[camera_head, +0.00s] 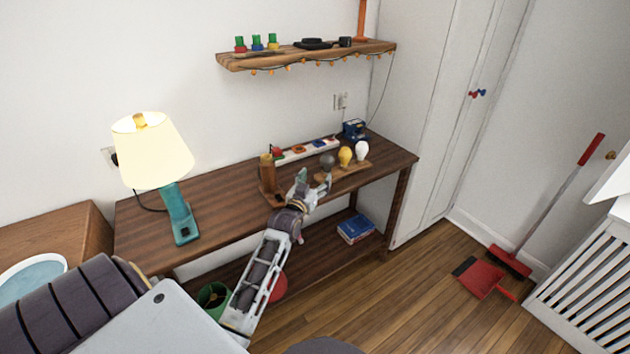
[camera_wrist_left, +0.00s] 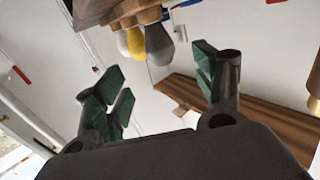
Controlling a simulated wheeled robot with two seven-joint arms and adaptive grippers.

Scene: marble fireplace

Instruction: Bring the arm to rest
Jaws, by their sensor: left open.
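My left arm (camera_head: 262,270) reaches across the front of the wooden table (camera_head: 225,205). My left gripper (camera_head: 314,181) is near the table's front edge, just left of the bulb stand (camera_head: 351,168). In the left wrist view the gripper (camera_wrist_left: 160,88) has its two green-padded fingers wide apart, with nothing between them. A grey bulb (camera_head: 327,161), a yellow bulb (camera_head: 345,155) and a white bulb (camera_head: 361,151) stand in a row. They show inverted beyond the fingers in the wrist view. My right gripper is out of view.
A lit lamp (camera_head: 155,155) with a teal base stands at the table's left. A candle-like object (camera_head: 267,172) is close to the gripper. A power strip (camera_head: 305,150) lies along the wall. Above hangs a shelf (camera_head: 310,56). Blue books (camera_head: 356,229) lie on the lower shelf.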

